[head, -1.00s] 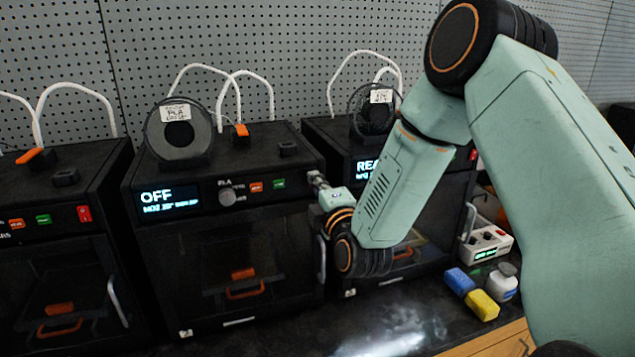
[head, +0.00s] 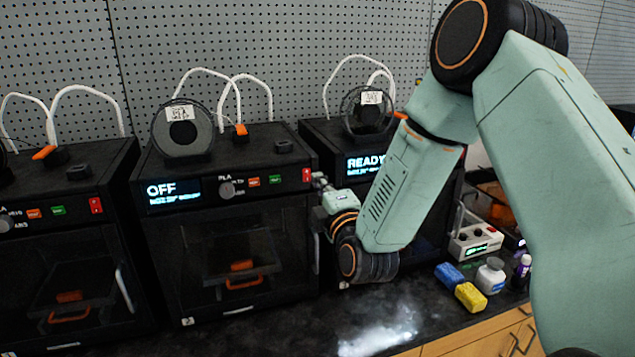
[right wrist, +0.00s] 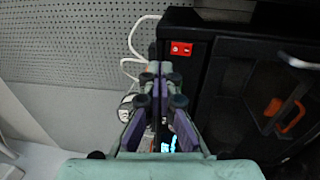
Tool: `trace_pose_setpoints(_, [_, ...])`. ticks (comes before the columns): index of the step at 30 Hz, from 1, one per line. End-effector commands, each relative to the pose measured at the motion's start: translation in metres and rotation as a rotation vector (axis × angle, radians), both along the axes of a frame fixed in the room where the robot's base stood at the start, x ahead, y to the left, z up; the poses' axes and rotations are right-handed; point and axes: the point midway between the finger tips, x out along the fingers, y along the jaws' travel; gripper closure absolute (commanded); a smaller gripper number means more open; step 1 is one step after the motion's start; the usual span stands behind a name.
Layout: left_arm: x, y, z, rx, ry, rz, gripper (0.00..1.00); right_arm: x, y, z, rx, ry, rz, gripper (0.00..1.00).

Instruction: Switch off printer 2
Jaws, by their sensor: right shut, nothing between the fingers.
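Printer 2 (head: 232,278) is the black enclosed printer in the middle of the head view, with a small "2" label at its lower left corner. Its display (head: 172,194) reads OFF. Its red switch (head: 307,175) is at the right end of the front panel. My right gripper (head: 319,181) is shut and empty, just right of and below that switch; I cannot tell whether it touches. In the right wrist view the shut fingers (right wrist: 160,84) point up, and a red switch (right wrist: 181,48) on a black printer shows just beyond them. My left gripper is out of view.
A printer with a READY display (head: 366,164) stands close on the right, partly behind my right arm. Another printer (head: 62,280) stands on the left. A blue and yellow block (head: 470,297), a white bottle (head: 490,276) and a control box (head: 476,242) sit on the counter at right.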

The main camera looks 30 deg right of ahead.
Motion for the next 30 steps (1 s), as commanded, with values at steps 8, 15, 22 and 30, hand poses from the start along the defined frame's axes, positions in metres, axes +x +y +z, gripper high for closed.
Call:
trace_pose_setpoints(8, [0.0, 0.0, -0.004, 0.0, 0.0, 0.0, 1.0, -0.044, 0.01, 0.005, 0.002, 0.001, 0.0, 1.0])
trace_pose_setpoints(15, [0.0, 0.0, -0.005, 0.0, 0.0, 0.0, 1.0, -0.07, 0.016, 0.009, 0.0, 0.0, 0.0, 1.0])
trace_pose_setpoints(22, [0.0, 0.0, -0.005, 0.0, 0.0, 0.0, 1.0, -0.076, 0.017, 0.01, -0.002, -0.002, 0.0, 1.0])
trace_pose_setpoints(30, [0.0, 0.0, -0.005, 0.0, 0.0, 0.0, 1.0, -0.077, 0.018, 0.01, -0.002, -0.002, 0.0, 1.0])
